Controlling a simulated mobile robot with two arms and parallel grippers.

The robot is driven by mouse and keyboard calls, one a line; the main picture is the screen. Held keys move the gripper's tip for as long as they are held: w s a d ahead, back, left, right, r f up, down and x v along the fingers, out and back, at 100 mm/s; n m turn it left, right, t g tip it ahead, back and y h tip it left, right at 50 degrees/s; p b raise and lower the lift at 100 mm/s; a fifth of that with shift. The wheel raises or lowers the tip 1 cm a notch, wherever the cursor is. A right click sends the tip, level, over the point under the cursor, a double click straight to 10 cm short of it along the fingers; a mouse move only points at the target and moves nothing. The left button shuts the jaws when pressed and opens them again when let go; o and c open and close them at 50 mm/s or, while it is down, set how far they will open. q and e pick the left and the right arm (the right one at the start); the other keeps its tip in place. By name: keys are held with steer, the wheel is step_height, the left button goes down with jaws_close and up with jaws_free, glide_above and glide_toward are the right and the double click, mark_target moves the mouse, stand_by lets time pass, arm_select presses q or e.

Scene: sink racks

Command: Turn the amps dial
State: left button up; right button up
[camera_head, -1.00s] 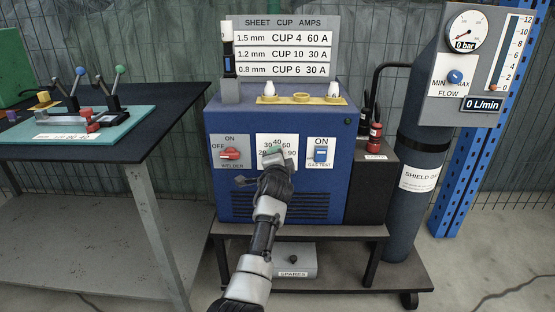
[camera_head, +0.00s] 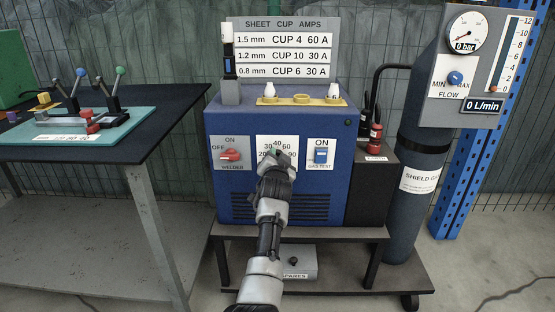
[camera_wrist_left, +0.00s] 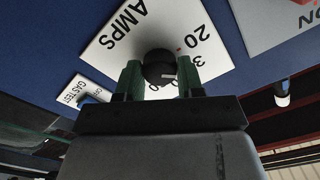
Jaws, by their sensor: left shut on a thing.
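The amps dial is a black round knob (camera_wrist_left: 157,58) on a white scale plate (camera_head: 289,143) on the front of the blue welder box. In the wrist view the plate reads AMPS, with a 20 and a small red dot beside the knob. My left gripper (camera_head: 275,156) is at the plate and hides the dial in the head view. In the wrist view its two green fingers stand on either side of the knob, shut on it. The dial's pointer reading is hard to tell. My right gripper is not in view.
A red welder switch (camera_head: 231,155) is left of the dial and a blue gas test switch (camera_head: 320,155) is right of it. A chart (camera_head: 285,53) above lists sheet, cup and amps. The gas cylinder (camera_head: 418,190) stands at right, a dark bench (camera_head: 150,125) at left.

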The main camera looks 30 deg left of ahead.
arm_select(q)
steer(key=shift+f, duration=0.15)
steer(key=o, duration=0.9)
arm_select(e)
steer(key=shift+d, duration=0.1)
